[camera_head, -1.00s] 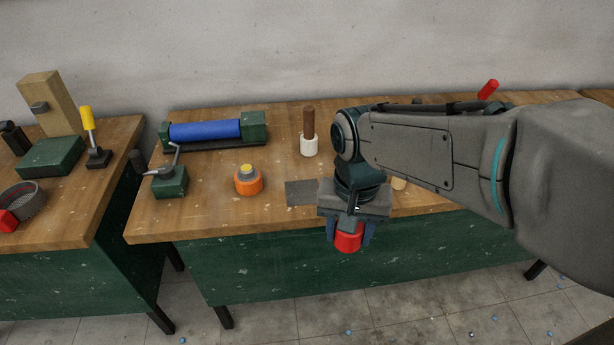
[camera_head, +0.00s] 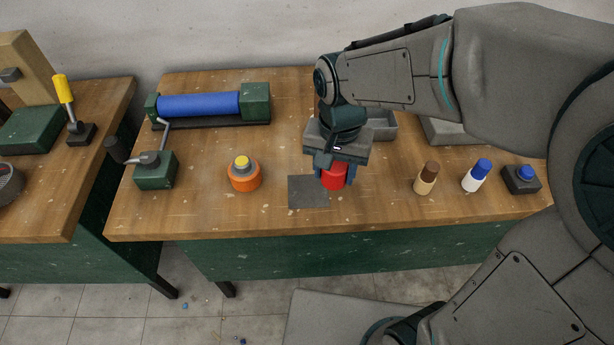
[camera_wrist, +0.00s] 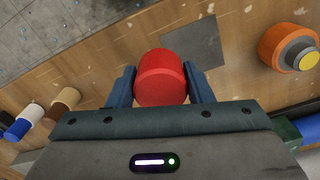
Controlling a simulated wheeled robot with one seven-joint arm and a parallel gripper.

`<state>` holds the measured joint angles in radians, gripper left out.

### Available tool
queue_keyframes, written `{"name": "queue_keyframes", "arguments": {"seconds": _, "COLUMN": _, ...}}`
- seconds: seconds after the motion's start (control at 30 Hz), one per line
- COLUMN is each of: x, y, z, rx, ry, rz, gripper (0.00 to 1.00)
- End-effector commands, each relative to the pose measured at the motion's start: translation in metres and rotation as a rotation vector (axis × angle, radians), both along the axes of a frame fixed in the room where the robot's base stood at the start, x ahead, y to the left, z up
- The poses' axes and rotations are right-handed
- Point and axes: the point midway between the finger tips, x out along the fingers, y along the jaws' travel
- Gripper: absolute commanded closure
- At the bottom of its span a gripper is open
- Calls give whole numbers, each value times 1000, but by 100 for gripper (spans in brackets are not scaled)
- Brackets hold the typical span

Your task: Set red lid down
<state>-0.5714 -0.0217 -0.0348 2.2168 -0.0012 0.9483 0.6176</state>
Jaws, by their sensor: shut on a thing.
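The red lid (camera_head: 334,176) is a short red cylinder held between the fingers of my gripper (camera_head: 335,174). In the wrist view the red lid (camera_wrist: 160,78) sits between the two dark fingers of my gripper (camera_wrist: 160,88), which touch it on both sides. It is over the wooden bench (camera_head: 240,215), just right of a flat dark grey square (camera_head: 307,191). The square also shows beyond the lid in the wrist view (camera_wrist: 194,40). I cannot tell whether the lid touches the bench top.
An orange round container with a yellow top (camera_head: 244,174) stands left of the grey square. A brown-topped bottle (camera_head: 427,178), a blue-topped bottle (camera_head: 475,175) and a blue button box (camera_head: 522,178) stand to the right. A blue roller (camera_head: 198,104) lies behind. The front edge is close.

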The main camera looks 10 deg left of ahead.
Motion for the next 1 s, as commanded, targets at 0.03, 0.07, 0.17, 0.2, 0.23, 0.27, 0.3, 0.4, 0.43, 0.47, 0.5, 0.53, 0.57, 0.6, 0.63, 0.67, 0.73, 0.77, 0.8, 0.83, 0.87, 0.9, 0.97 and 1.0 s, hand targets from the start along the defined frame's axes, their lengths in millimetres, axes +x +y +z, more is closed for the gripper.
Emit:
{"name": "queue_keyframes", "arguments": {"seconds": 0.03, "x": 3, "y": 11, "z": -6, "rx": -2, "ry": 3, "rz": 4, "gripper": 76}}
{"name": "queue_keyframes", "arguments": {"seconds": 0.07, "x": 5, "y": 16, "z": -10, "rx": -2, "ry": 3, "rz": 3, "gripper": 76}}
{"name": "queue_keyframes", "arguments": {"seconds": 0.17, "x": 10, "y": 33, "z": -20, "rx": -2, "ry": 3, "rz": 3, "gripper": 76}}
{"name": "queue_keyframes", "arguments": {"seconds": 0.2, "x": 12, "y": 40, "z": -24, "rx": -1, "ry": 2, "rz": 4, "gripper": 76}}
{"name": "queue_keyframes", "arguments": {"seconds": 0.23, "x": 14, "y": 44, "z": -26, "rx": -1, "ry": 1, "rz": 3, "gripper": 76}}
{"name": "queue_keyframes", "arguments": {"seconds": 0.27, "x": 15, "y": 47, "z": -28, "rx": -1, "ry": 1, "rz": 3, "gripper": 76}}
{"name": "queue_keyframes", "arguments": {"seconds": 0.3, "x": 16, "y": 51, "z": -31, "rx": -1, "ry": 1, "rz": 3, "gripper": 76}}
{"name": "queue_keyframes", "arguments": {"seconds": 0.4, "x": 18, "y": 57, "z": -35, "rx": 1, "ry": -1, "rz": 3, "gripper": 76}}
{"name": "queue_keyframes", "arguments": {"seconds": 0.43, "x": 18, "y": 58, "z": -36, "rx": 1, "ry": -1, "rz": 3, "gripper": 76}}
{"name": "queue_keyframes", "arguments": {"seconds": 0.47, "x": 18, "y": 59, "z": -37, "rx": 1, "ry": 0, "rz": 3, "gripper": 76}}
{"name": "queue_keyframes", "arguments": {"seconds": 0.5, "x": 18, "y": 59, "z": -41, "rx": 0, "ry": 1, "rz": 3, "gripper": 76}}
{"name": "queue_keyframes", "arguments": {"seconds": 0.53, "x": 18, "y": 59, "z": -45, "rx": -1, "ry": 2, "rz": 3, "gripper": 76}}
{"name": "queue_keyframes", "arguments": {"seconds": 0.57, "x": 17, "y": 59, "z": -50, "rx": -2, "ry": 3, "rz": 3, "gripper": 76}}
{"name": "queue_keyframes", "arguments": {"seconds": 0.6, "x": 17, "y": 59, "z": -56, "rx": -2, "ry": 3, "rz": 3, "gripper": 76}}
{"name": "queue_keyframes", "arguments": {"seconds": 0.63, "x": 17, "y": 59, "z": -61, "rx": -2, "ry": 3, "rz": 3, "gripper": 76}}
{"name": "queue_keyframes", "arguments": {"seconds": 0.67, "x": 17, "y": 59, "z": -65, "rx": -1, "ry": 3, "rz": 3, "gripper": 76}}
{"name": "queue_keyframes", "arguments": {"seconds": 0.73, "x": 17, "y": 59, "z": -72, "rx": -1, "ry": 2, "rz": 3, "gripper": 76}}
{"name": "queue_keyframes", "arguments": {"seconds": 0.77, "x": 17, "y": 59, "z": -74, "rx": 0, "ry": 1, "rz": 3, "gripper": 76}}
{"name": "queue_keyframes", "arguments": {"seconds": 0.8, "x": 18, "y": 59, "z": -76, "rx": 1, "ry": 0, "rz": 3, "gripper": 76}}
{"name": "queue_keyframes", "arguments": {"seconds": 0.83, "x": 18, "y": 59, "z": -76, "rx": 1, "ry": 0, "rz": 3, "gripper": 76}}
{"name": "queue_keyframes", "arguments": {"seconds": 0.87, "x": 18, "y": 59, "z": -76, "rx": 2, "ry": -1, "rz": 3, "gripper": 76}}
{"name": "queue_keyframes", "arguments": {"seconds": 0.9, "x": 18, "y": 59, "z": -76, "rx": 2, "ry": -1, "rz": 3, "gripper": 76}}
{"name": "queue_keyframes", "arguments": {"seconds": 0.97, "x": 18, "y": 59, "z": -76, "rx": 2, "ry": -1, "rz": 3, "gripper": 76}}
{"name": "queue_keyframes", "arguments": {"seconds": 1.0, "x": 18, "y": 59, "z": -76, "rx": 2, "ry": -1, "rz": 3, "gripper": 76}}
